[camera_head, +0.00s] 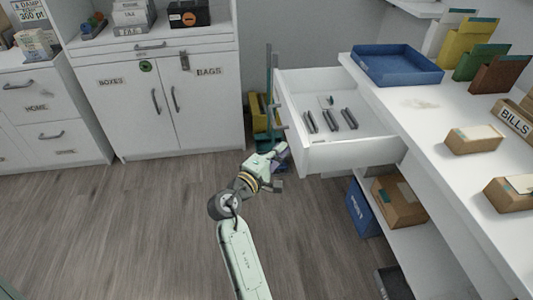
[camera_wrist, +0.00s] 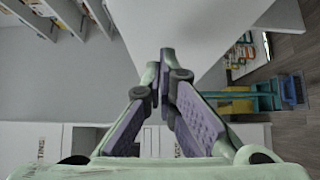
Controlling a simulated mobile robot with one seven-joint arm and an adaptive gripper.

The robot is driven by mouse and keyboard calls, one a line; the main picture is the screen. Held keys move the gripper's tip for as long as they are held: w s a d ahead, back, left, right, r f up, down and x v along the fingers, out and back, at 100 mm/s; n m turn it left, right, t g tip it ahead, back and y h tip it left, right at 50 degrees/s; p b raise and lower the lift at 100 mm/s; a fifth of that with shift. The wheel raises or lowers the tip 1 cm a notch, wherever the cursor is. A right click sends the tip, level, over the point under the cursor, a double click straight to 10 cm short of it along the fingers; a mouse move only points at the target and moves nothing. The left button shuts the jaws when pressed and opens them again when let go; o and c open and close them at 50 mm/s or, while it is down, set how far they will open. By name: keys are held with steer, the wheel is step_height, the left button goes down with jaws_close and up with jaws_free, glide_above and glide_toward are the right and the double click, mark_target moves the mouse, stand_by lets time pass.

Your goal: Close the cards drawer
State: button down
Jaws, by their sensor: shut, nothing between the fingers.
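An open white drawer (camera_head: 355,155) sticks out to the left from under the white shelf desk (camera_head: 420,110) in the head view. Several grey dividers or small items lie in it. I cannot read a label on it, as its front panel faces away to the left. My gripper (camera_head: 284,148) is at the near lower end of that front panel, just outside it. I cannot tell whether it touches. In the wrist view my gripper's fingers (camera_wrist: 166,75) are shut with nothing between them. A white panel (camera_wrist: 205,30), likely the drawer, is just beyond the fingertips.
A blue tray (camera_head: 397,65), folders and brown boxes stand on the desk. A blue bin (camera_head: 361,208) and a brown box (camera_head: 398,200) are beneath it. White cabinets (camera_head: 165,100) stand at the back left. The wooden floor (camera_head: 140,230) is clear.

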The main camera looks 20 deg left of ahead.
steer(key=shift+w+d, duration=0.45)
steer(key=shift+d, duration=0.3)
steer(key=shift+w+d, duration=0.1)
